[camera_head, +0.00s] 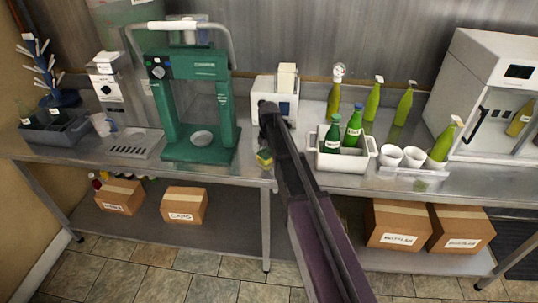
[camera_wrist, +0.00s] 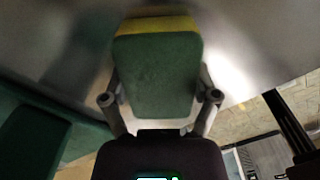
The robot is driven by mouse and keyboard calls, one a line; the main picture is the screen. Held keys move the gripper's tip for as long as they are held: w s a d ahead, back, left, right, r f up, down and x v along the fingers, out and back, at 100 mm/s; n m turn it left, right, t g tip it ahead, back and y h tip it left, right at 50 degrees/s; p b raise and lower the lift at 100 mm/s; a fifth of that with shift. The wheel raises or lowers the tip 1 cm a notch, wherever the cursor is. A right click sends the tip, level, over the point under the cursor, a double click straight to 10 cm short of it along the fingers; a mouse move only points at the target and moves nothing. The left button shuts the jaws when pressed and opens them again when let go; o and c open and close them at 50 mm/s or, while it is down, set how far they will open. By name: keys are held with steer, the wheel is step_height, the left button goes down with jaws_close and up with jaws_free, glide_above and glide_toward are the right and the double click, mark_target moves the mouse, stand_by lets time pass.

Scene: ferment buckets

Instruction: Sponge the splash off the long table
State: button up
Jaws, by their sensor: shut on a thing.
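My gripper (camera_head: 268,151) is shut on a sponge (camera_head: 264,159), yellow on one side and green on the other. In the wrist view the sponge (camera_wrist: 157,78) sits between the two fingers, green face toward the camera, with metal tabletop beyond it. The sponge is near the front edge of the steel table (camera_head: 255,176), right of the green press. Whether it touches the top I cannot tell. I cannot make out a splash in either view; my arm hides part of the tabletop, and pale patches on the metal look like glare.
The green press (camera_head: 201,100) stands left of my gripper, a white boxy device (camera_head: 262,110) behind it. On the right are a white bottle caddy (camera_head: 342,158), white cups (camera_head: 402,156), green bottles and a white cabinet (camera_head: 480,90). Cardboard boxes (camera_head: 184,205) sit on lower shelves.

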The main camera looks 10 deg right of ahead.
steer(key=shift+w+d, duration=0.25)
steer(key=shift+w, duration=0.65)
steer(key=shift+w+d, duration=0.25)
steer(key=shift+w, duration=0.65)
steer(key=shift+r, duration=0.1)
steer(key=shift+r+p, duration=2.95)
steer(key=shift+p, duration=0.15)
steer(key=shift+r+p, duration=1.5)
